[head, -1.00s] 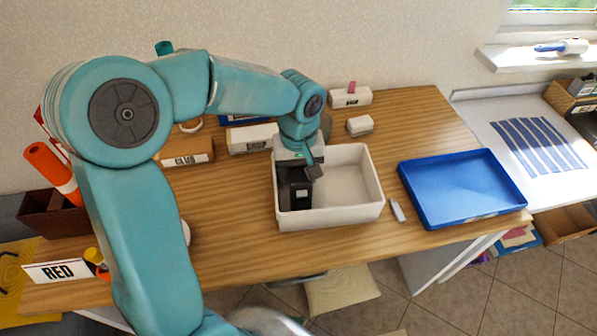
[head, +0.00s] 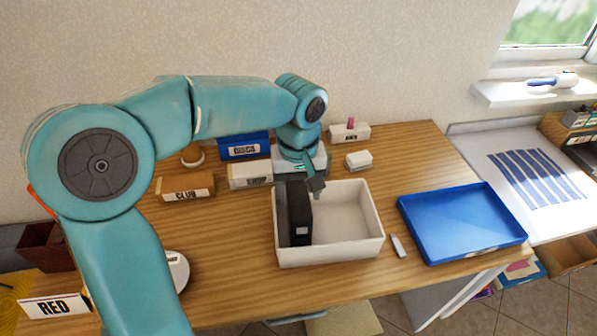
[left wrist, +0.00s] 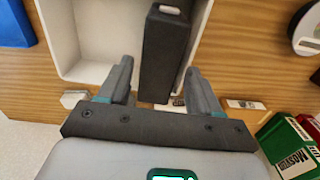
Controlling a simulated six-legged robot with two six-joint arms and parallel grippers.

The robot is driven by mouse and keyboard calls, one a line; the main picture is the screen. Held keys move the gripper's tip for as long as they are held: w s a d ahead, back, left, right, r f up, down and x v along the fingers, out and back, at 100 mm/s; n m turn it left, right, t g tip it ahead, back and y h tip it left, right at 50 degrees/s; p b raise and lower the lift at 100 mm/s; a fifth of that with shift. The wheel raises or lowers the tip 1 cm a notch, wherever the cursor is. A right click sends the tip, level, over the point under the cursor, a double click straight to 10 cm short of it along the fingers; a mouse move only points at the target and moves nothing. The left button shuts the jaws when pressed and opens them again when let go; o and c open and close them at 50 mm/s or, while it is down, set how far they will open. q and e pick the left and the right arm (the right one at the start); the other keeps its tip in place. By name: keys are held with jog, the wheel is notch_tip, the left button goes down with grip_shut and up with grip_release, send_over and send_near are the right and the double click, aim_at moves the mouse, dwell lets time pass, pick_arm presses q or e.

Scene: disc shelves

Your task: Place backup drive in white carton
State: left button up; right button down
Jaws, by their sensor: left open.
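The black backup drive (head: 299,215) stands upright inside the white carton (head: 330,256), along its left wall. In the left wrist view the drive (left wrist: 165,52) appears between my two spread fingers, with the carton (left wrist: 60,35) around it. My left gripper (head: 312,183) is open and empty, just above the back end of the drive. In the left wrist view the gripper (left wrist: 160,68) shows a gap on each side of the drive. My right gripper is in neither view.
A blue tray (head: 462,225) lies right of the carton, with a small white stick (head: 398,246) between them. Labelled boxes, including a brown one (head: 187,188) and a white one (head: 250,176), stand behind and left. A white round item (head: 178,268) lies at left.

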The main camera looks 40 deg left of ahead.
pick_arm(q)
notch_tip(320, 180, up, 5)
jog(key=shift+r, duration=0.2)
dwell(0.5)
